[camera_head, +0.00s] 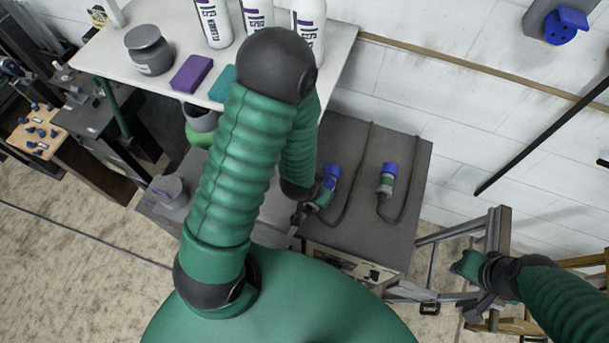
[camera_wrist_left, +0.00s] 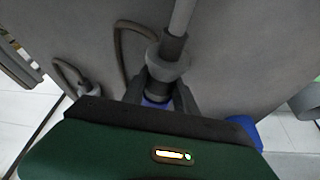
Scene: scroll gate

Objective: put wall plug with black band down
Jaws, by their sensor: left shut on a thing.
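My left gripper (camera_head: 312,204) is shut on a blue-headed wall plug (camera_head: 331,173) over the grey bench top (camera_head: 355,235). The left wrist view shows this plug's grey collar (camera_wrist_left: 168,66) between the fingers (camera_wrist_left: 160,98), with its cable running up. Whether it touches the bench is unclear. A second blue-headed plug (camera_head: 388,176) lies on the bench to its right; its grey body shows in the left wrist view (camera_wrist_left: 88,88). I cannot clearly make out which plug has the black band. My right gripper (camera_head: 470,268) is off the bench at the right, apart from both plugs; its jaws are unclear.
Dark cables (camera_head: 352,180) run across the bench. A white shelf (camera_head: 335,45) with bottles, a grey jar (camera_head: 149,50) and a purple box (camera_head: 191,73) stands at the upper left. A blue-faced socket (camera_head: 566,25) is on the wall.

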